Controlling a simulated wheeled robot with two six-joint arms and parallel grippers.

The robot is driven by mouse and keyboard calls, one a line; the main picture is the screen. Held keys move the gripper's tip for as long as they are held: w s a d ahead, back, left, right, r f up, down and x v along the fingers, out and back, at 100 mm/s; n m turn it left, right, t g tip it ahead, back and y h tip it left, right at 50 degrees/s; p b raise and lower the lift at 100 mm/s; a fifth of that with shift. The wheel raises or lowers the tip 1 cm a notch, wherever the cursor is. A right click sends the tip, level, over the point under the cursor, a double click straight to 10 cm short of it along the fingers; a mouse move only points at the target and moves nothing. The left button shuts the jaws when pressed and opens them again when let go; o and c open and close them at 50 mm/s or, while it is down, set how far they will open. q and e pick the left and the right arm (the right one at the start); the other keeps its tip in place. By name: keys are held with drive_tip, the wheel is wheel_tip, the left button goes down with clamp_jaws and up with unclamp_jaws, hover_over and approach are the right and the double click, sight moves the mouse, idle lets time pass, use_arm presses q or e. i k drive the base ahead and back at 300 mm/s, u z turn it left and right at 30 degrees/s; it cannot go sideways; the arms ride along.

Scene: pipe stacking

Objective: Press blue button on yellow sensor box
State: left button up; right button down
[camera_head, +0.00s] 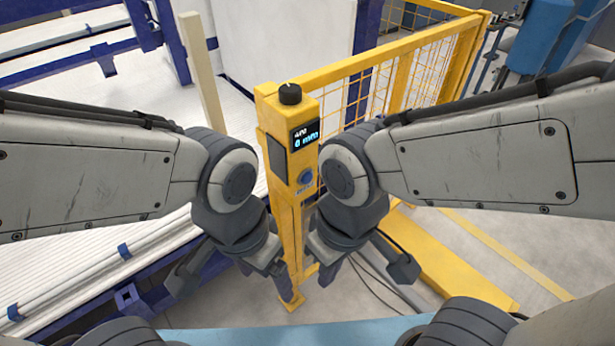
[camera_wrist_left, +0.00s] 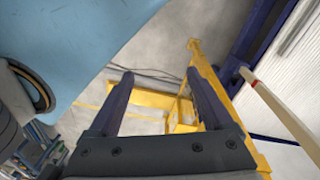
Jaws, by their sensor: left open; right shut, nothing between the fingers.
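The yellow sensor box (camera_head: 272,110) sits on top of a yellow post in the middle of the head view. The blue button (camera_head: 305,177) is low on its front face, below a dark display (camera_head: 304,136) reading "0 mm". A black knob (camera_head: 290,93) is on top. My left gripper (camera_head: 280,278) hangs left of the post, below the button; in the left wrist view (camera_wrist_left: 160,75) its fingers are apart and empty. My right gripper (camera_head: 328,275) is right of the post, below the button, shut and empty. Neither gripper appears to touch the button.
A yellow mesh fence (camera_head: 400,85) runs back right from the box. A white slatted conveyor bed (camera_head: 80,185) with blue supports fills the left. A yellow bar (camera_head: 445,260) lies low at right, with cables (camera_head: 375,285) near it. Grey floor shows at right.

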sight(308, 177)
drive_tip(key=z, duration=1.55)
drive_tip(key=k, duration=0.8)
drive_tip(key=u, duration=0.95)
